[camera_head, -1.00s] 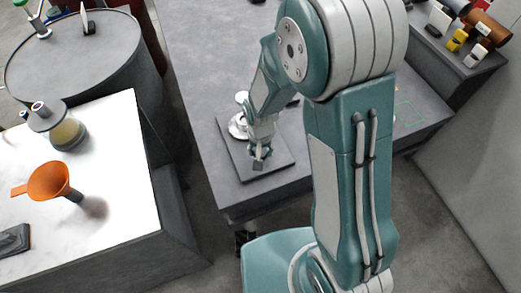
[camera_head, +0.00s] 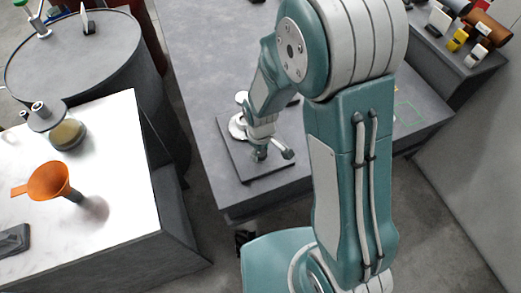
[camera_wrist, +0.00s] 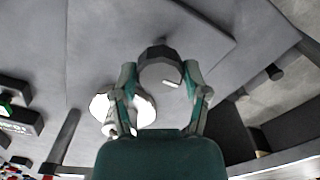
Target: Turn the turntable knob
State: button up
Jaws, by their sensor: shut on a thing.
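The knob (camera_wrist: 158,62) is a dark, faceted round piece with a white mark on its face. In the wrist view it sits between the two teal fingers of my gripper (camera_wrist: 160,78), which is shut on it. In the head view my gripper (camera_head: 260,154) points down at the front part of a dark square plate (camera_head: 238,163), and the fingers hide the knob there. Pale round parts (camera_head: 237,126) stand on the plate behind my gripper; they also show left of the fingers in the wrist view (camera_wrist: 146,108).
The plate lies on a grey table (camera_head: 195,75) near its front edge. A white-topped bench (camera_head: 120,180) with an orange funnel (camera_head: 48,182) and a flask (camera_head: 66,132) stands at left, before a barrel (camera_head: 75,62). Small coloured items sit on a shelf at upper right.

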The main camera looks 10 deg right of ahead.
jog(key=n, duration=0.5)
jog(key=shift+w+a+r+n, duration=0.1)
jog(key=shift+w+n, duration=0.1)
jog(key=shift+n, duration=0.2)
dwell(0.4)
jog(key=o, duration=1)
jog(key=shift+o, duration=0.7)
jog(key=shift+s, duration=0.1)
notch_tip(320, 180, up, 12)
